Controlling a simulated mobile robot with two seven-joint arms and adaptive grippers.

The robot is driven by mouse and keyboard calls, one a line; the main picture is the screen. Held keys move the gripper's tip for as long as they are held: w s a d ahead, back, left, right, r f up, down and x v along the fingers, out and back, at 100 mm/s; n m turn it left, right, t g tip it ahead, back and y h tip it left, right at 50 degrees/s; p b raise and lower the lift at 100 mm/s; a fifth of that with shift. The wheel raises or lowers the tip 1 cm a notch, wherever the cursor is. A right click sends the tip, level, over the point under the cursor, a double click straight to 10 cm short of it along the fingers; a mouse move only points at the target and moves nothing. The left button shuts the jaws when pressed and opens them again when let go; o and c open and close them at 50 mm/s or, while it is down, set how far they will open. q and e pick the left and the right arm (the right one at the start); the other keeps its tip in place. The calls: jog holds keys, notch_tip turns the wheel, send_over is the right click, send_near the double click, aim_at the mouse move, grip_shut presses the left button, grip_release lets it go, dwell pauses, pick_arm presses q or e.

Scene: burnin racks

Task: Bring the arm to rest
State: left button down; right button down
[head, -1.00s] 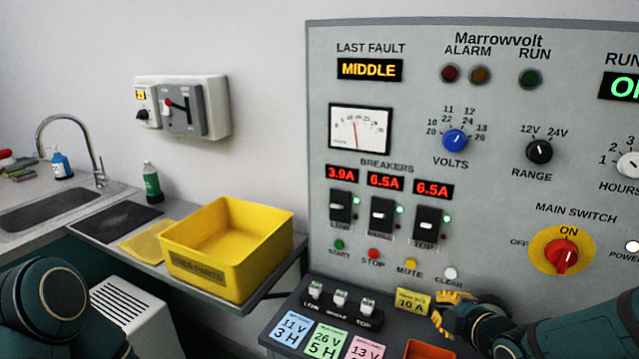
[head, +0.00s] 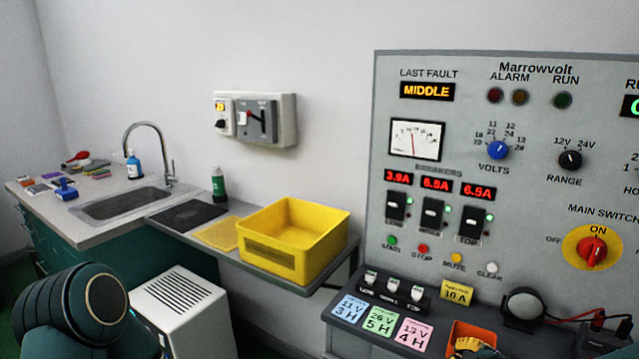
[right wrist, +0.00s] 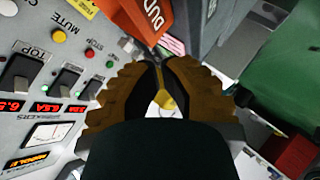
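My right gripper (head: 476,347) shows its yellow fingers at the bottom edge of the head view, by the orange bin (head: 470,330). The orange bin, lettered "DUD" (right wrist: 152,14), lies just beyond the fingers there. A round dark link of my left arm (head: 88,310) shows at the lower left of the head view. My left gripper is out of view.
The grey Marrowvolt panel (head: 480,80) stands at right, above a ledge with coloured cards (head: 380,322) and a yellow 10 A block (head: 457,293). A yellow tray (head: 275,258) sits on the side shelf. A sink counter (head: 95,225) and white vented box (head: 180,305) are at left.

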jog(key=s+a+f+m+g, duration=0.3)
jog(key=s+a+f+m, duration=0.2)
jog(key=f, duration=0.3)
jog(key=s+a+f+m+g+y, duration=0.1)
jog(key=s+a+f+m+g, duration=0.2)
jog(key=s+a+f+m, duration=0.1)
jog(key=s+a+f+m+g, duration=0.4)
jog(key=a+f, duration=0.4)
jog(key=f, duration=0.3)
jog(key=shift+s+a+f+m+y, duration=0.25)
jog(key=shift+s+f+m+y, duration=0.15)
jog(key=shift+s+m, duration=0.45)
